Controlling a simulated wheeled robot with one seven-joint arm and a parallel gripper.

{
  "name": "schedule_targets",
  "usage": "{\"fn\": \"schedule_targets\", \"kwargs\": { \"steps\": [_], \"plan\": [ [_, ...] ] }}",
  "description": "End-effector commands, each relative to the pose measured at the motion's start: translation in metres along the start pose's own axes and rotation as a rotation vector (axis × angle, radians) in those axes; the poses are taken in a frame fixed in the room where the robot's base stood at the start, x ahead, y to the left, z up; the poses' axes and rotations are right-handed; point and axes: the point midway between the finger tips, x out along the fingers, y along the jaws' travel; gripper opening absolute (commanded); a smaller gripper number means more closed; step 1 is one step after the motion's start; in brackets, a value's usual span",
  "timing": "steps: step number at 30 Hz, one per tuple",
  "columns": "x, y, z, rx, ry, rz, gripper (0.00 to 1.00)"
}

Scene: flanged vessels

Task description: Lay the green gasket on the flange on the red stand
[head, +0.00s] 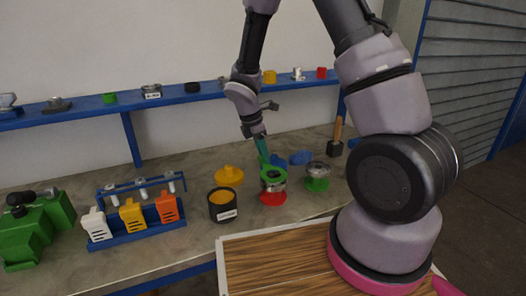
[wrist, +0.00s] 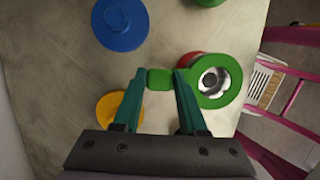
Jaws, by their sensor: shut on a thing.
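My gripper (wrist: 160,82) has its teal fingers shut on the tab of the green gasket (wrist: 234,88). In the wrist view the gasket's ring lies to the right of the fingers, and a silver flange (wrist: 208,82) with a dark bore shows through its hole. A bit of the red stand (wrist: 188,60) shows behind the ring's upper left edge. In the head view the gasket (head: 273,184) is at the top of the silver vessel on the red stand (head: 272,199), with my gripper (head: 263,158) above it. I cannot tell whether gasket and flange touch.
A second vessel stands on a green stand (head: 317,185) close on the right. A yellow lid (head: 228,177) and a dark cup with orange contents (head: 222,205) are on the left. Blue pieces (head: 300,157) lie behind. A rack (head: 135,222) with coloured holders stands farther left.

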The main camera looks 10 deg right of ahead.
Motion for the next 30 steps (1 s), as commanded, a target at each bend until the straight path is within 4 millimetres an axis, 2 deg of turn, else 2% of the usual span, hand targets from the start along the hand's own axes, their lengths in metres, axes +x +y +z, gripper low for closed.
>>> {"fn": "schedule_targets", "kwargs": {
  "steps": [16, 17, 19, 30],
  "plan": [
    [0.016, 0.000, -0.005, -0.001, -0.001, -0.001, 0.02],
    [0.016, 0.000, -0.004, -0.001, -0.001, -0.001, 0.49],
    [0.016, 0.000, -0.004, 0.000, 0.000, 0.000, 0.76],
    [0.012, 0.000, -0.004, 0.000, 0.000, 0.001, 0.77]
  ]
}}
